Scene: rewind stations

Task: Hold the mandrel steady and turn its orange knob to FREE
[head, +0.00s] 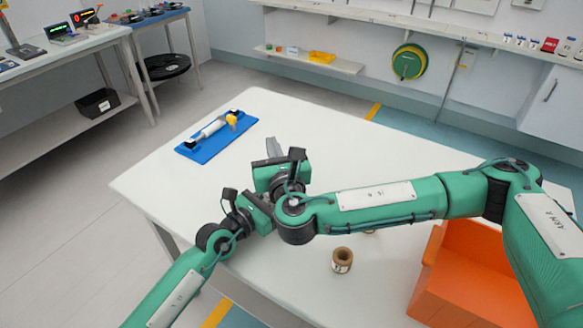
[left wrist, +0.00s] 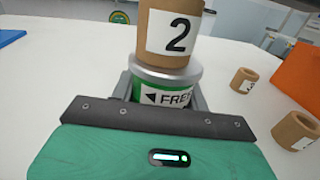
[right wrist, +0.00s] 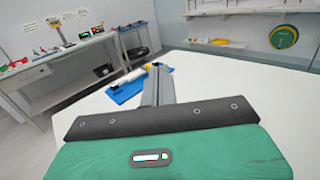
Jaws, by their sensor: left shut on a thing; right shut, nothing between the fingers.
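A green cylinder (left wrist: 162,95) with a silver collar and a white label reading FREE with a left arrow stands in the left wrist view, a brown core marked 2 (left wrist: 172,35) upright on it. My left gripper (left wrist: 160,100) is shut on this cylinder; my right arm hides it in the head view. No orange knob shows on its visible side. A white roller (head: 212,128) with an orange-yellow knob (head: 232,119) lies on a blue base (head: 206,147). My right gripper (head: 273,148) is shut and empty, apart from that base and pointing towards it.
The white table (head: 150,182) is clear around the blue base. Brown cores marked 3 (left wrist: 243,80) and 1 (left wrist: 296,131) stand right of the held cylinder. An orange bin (head: 465,270) is at the right.

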